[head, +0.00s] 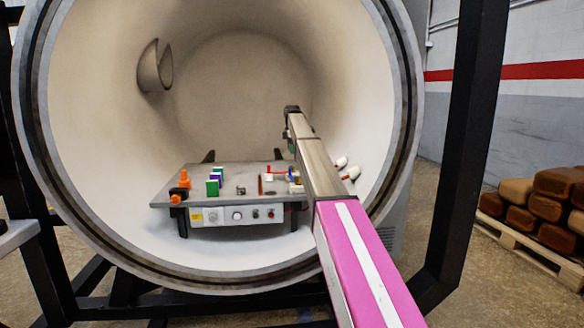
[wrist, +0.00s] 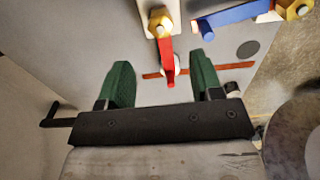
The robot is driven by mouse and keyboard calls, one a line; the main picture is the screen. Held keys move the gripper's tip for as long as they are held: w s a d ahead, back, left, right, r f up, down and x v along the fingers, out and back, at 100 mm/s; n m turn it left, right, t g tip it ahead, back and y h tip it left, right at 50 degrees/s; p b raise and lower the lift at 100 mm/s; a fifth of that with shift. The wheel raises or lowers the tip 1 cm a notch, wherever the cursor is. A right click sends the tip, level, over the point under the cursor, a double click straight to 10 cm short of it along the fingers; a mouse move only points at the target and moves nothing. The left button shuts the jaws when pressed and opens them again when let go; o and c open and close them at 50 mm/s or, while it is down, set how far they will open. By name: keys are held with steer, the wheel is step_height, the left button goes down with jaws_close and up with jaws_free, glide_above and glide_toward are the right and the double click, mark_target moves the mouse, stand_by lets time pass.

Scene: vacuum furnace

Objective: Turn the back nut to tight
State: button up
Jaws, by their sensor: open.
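In the wrist view my gripper (wrist: 160,60) is open, with its two green fingers spread apart. A red lever (wrist: 167,62) shows in the gap between them; I cannot tell its depth relative to the fingertips. The lever runs down from a brass hex nut (wrist: 160,22) on a white mount. A second brass nut (wrist: 292,8) with a blue lever (wrist: 238,14) is at the top right. I cannot tell which nut is the back one. In the head view my arm reaches into the chamber and partly hides the right side of the bench; the red lever (head: 269,170) shows left of it.
The grey bench (head: 215,172) stands inside the round white chamber (head: 110,120). White cylinders (head: 350,174) are right of my arm. The chamber's rim surrounds my arm.

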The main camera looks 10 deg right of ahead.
mark_target(292, 166)
step_height(292, 166, down, 9)
steer(key=shift+f, duration=0.1)
stand_by(0.3)
steer(key=c, duration=0.9)
